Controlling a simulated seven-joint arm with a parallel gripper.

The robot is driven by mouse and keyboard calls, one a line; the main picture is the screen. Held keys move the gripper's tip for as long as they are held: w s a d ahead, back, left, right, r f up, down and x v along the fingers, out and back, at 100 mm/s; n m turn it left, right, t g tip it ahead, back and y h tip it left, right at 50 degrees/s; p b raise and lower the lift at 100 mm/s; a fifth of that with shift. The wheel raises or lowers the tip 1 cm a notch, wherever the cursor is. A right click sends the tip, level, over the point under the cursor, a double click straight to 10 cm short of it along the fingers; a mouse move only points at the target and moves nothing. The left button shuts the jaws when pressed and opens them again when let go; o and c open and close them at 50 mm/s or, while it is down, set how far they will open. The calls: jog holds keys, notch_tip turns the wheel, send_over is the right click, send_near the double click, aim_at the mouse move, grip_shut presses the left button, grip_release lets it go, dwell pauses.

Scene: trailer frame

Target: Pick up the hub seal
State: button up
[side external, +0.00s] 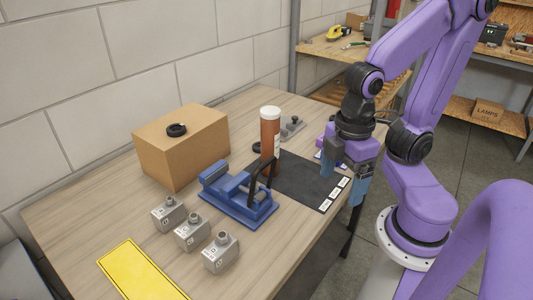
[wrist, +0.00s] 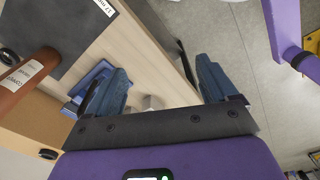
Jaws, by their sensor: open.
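A black ring (side external: 176,130) lies flat on top of the cardboard box (side external: 185,160); it also shows at the lower left of the wrist view (wrist: 48,154). A second dark ring (side external: 257,148) lies on the table behind the brown tube, partly hidden by it; it shows at the left edge of the wrist view (wrist: 8,56). I cannot tell for sure which ring is the hub seal. My gripper (side external: 346,184) is open and empty at the table's right edge, well apart from both rings. Its two blue fingers (wrist: 162,72) show in the wrist view.
The upright brown tube with a white cap (side external: 270,135) stands beside a blue vise-like fixture (side external: 238,195). A dark mat (side external: 310,178) lies near my gripper. Several grey metal blocks (side external: 192,233) and a yellow plate (side external: 140,270) lie toward the front. A block wall rises behind the table.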

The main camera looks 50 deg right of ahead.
notch_tip(320, 180, up, 6)
jog(key=w+a+r+n, duration=0.2)
jog(key=w, duration=0.9)
jog(key=w+d+n, duration=0.2)
jog(key=w+d, duration=0.4)
jog(key=w, duration=0.4)
jog(key=w+d+n, duration=0.1)
jog(key=w+d, duration=0.4)
jog(key=w, duration=0.6)
jog(key=w+d+f+n, duration=0.1)
jog(key=w+d, duration=0.1)
jog(key=d, duration=0.4)
jog(key=w+d+f+n, duration=0.1)
jog(key=w+d+f, duration=0.1)
jog(key=d, duration=0.3)
jog(key=shift+g, duration=0.3)
notch_tip(320, 180, down, 17)
jog(key=shift+d+r, duration=0.1)
jog(key=shift+w+d+f, duration=0.1)
jog(key=shift+w+f, duration=0.05)
jog(key=shift+f, duration=1.15)
jog(key=shift+w+f, duration=0.1)
jog(key=shift+f, duration=1.2)
